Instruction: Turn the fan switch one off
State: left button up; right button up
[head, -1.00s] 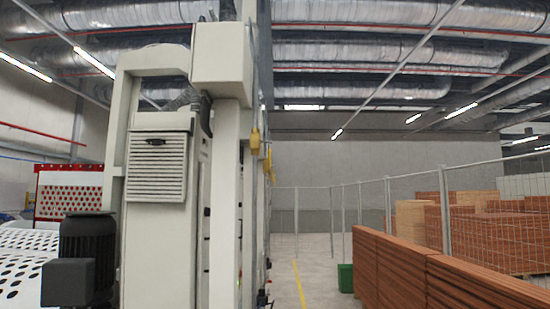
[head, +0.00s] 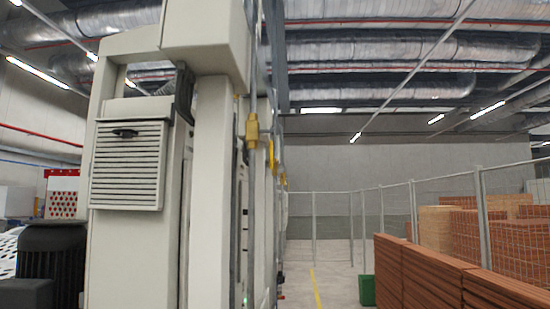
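No fan switch can be made out in the head view. A tall cream machine (head: 210,150) fills the left half. It carries a slatted vent panel (head: 127,165) on its front. Yellow fittings (head: 252,131) sit along its right side, which I see at a steep angle. Small dark and green spots show low on that side, too small to identify. Neither of my grippers is in view.
A dark motor (head: 50,262) stands at lower left. An aisle with a yellow floor line (head: 316,288) runs right of the machine. Stacked brown boards (head: 430,270) and a green bin (head: 367,290) border it at right. A mesh fence (head: 400,215) stands behind.

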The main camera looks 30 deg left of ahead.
aim_at(132, 258)
jog(key=z, duration=0.1)
jog(key=i, duration=0.85)
jog(key=u, duration=0.85)
jog(key=i, duration=0.95)
jog(key=u, duration=2.8)
jog(key=k, duration=0.35)
jog(key=z, duration=1.3)
jog(key=i, duration=0.5)
